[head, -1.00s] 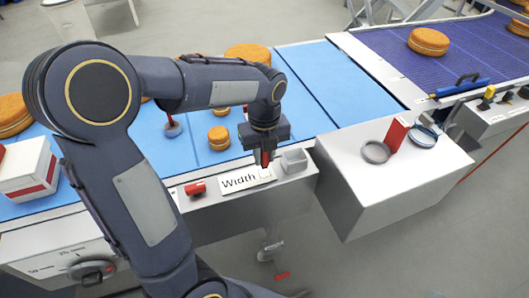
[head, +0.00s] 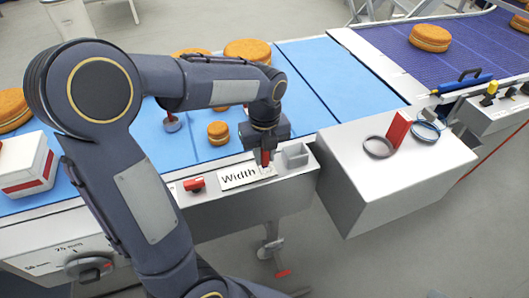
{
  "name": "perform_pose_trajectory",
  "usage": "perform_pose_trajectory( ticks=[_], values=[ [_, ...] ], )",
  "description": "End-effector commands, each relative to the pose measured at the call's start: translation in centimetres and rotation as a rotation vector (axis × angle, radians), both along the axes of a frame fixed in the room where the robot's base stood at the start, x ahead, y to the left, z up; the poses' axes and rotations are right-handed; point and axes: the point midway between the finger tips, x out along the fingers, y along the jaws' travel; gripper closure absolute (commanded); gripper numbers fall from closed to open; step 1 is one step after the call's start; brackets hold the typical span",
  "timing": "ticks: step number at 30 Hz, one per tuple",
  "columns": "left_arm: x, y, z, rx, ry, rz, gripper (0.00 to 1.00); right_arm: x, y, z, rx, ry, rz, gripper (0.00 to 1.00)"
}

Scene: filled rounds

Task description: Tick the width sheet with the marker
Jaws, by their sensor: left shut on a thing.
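The white width sheet (head: 238,179) lies on the grey ledge (head: 225,200) in front of the blue belt, with the printed word "Width" and a tick box at its right end. My left gripper (head: 265,156) points down over the right end of the sheet. It is shut on the red marker (head: 265,158), which points down at the box area. The box is partly hidden, and I cannot tell if the tip touches the paper or if there is a mark. My right gripper is not in view.
A small grey open holder (head: 295,155) stands just right of the marker. A red-topped part (head: 194,184) sits left of the sheet. Filled rounds (head: 218,131) lie on the blue belt behind. A white box top (head: 385,160) at the right carries rings and a red block.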

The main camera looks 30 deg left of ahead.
Motion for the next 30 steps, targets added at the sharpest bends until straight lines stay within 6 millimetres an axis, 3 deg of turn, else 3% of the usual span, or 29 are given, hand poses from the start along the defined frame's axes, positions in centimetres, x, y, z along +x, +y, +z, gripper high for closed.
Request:
perform_pose_trajectory(
  ticks=[30],
  values=[
    [0.00, 0.00, -0.94, 0.000, 0.000, 0.000, 1.00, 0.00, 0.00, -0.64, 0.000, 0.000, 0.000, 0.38]
  ],
)
